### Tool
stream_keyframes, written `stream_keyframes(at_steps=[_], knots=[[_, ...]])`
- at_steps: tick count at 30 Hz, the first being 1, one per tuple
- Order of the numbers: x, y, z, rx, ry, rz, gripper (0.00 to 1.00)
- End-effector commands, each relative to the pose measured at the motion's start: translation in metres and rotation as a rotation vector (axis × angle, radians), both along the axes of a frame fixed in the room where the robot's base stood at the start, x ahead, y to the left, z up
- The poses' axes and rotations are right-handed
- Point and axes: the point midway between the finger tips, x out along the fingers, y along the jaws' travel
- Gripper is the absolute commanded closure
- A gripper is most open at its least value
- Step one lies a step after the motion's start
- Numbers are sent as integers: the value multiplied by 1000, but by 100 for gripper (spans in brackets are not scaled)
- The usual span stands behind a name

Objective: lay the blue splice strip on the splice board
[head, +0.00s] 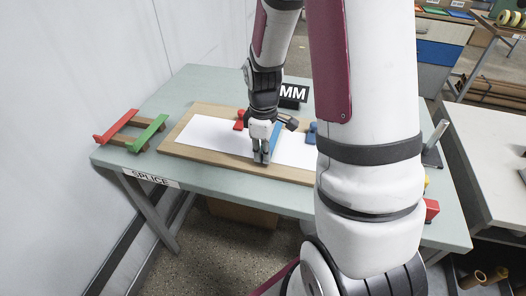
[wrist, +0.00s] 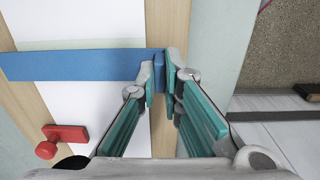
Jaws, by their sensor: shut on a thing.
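The blue splice strip (head: 276,137) lies across the white paper on the wooden splice board (head: 185,142), on or just above it; I cannot tell which. In the wrist view the strip (wrist: 80,65) runs left to right over the paper, and its right end is between my fingertips. My gripper (head: 262,157) points down at the board's front edge and is shut on that end of the strip. The fingertips show in the wrist view (wrist: 167,75) over the wooden margin (wrist: 168,25). The gripper hides part of the strip in the head view.
A red clamp (head: 239,119) and a blue clamp (head: 312,133) sit on the board. At the left end of the table (head: 120,158) is a brown rack with a red strip (head: 116,127) and a green strip (head: 148,133). My arm hides the table's right part.

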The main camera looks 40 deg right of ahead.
Motion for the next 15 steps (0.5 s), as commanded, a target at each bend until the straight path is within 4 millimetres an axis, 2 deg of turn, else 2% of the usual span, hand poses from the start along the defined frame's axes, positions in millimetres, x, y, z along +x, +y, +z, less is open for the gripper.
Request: stream_keyframes(at_steps=[15], knots=[[0,0,-7,0,0,0,100]])
